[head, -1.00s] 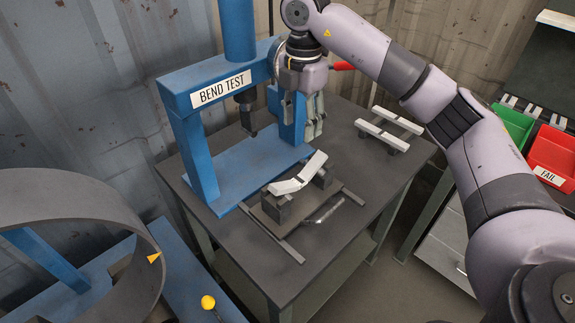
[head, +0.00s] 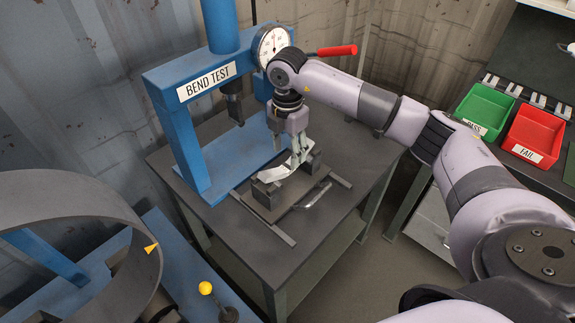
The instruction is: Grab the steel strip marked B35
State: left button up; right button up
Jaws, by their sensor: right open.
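A bent, light steel strip (head: 278,181) lies across the dark support blocks (head: 266,193) of a sliding fixture on the press table. I cannot read any marking on it, so I cannot tell whether it is B35. My right gripper (head: 288,156) points down just above the strip's far part, with its fingers apart. The fingers overlap the strip in the picture, and I cannot tell whether they touch it. My left gripper is not in view.
The blue bend test press (head: 190,130) stands close left of my gripper, with a dial gauge (head: 272,42) and red handle (head: 337,50). Green (head: 487,108) and red FAIL (head: 535,135) bins sit on the right bench (head: 500,60). A large ring (head: 85,190) stands front left.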

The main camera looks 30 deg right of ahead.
aim_at(287, 166)
notch_tip(287, 166, down, 4)
jog(key=shift+s+r+p, duration=0.1)
jog(key=shift+r+p, duration=0.05)
jog(key=shift+p, duration=0.65)
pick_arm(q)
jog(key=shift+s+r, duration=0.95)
pick_arm(e)
jog(key=shift+f, duration=0.4)
jog(key=shift+c, duration=0.2)
grip_shut()
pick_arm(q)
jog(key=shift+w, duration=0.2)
pick_arm(e)
jog(key=shift+r, duration=0.15)
